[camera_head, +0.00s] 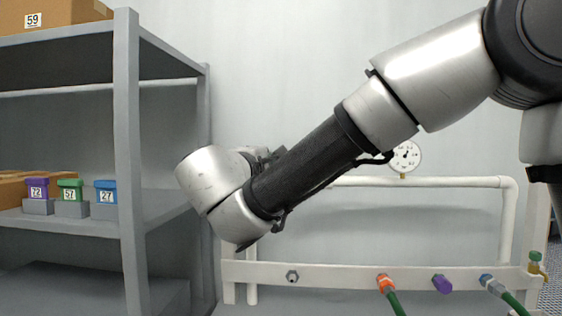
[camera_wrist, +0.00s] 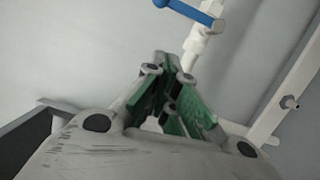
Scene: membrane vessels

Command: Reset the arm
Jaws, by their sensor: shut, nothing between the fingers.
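My arm reaches across the head view from the upper right down to the left, with its silver wrist (camera_head: 212,180) left of centre. My gripper (camera_wrist: 168,74) shows in the wrist view with its green-padded fingers drawn together and nothing between them. In the head view the gripper is mostly hidden behind the wrist. A white pipe with a blue valve handle (camera_wrist: 190,12) stands beyond the fingertips in the wrist view; I cannot tell the gap between them.
A grey shelf (camera_head: 127,160) stands at left with purple, green and blue-lidded containers (camera_head: 72,190). A white rail (camera_head: 330,276) carries orange, purple and blue fittings. A gauge (camera_head: 404,156) sits on the white pipe (camera_head: 450,182) behind my arm.

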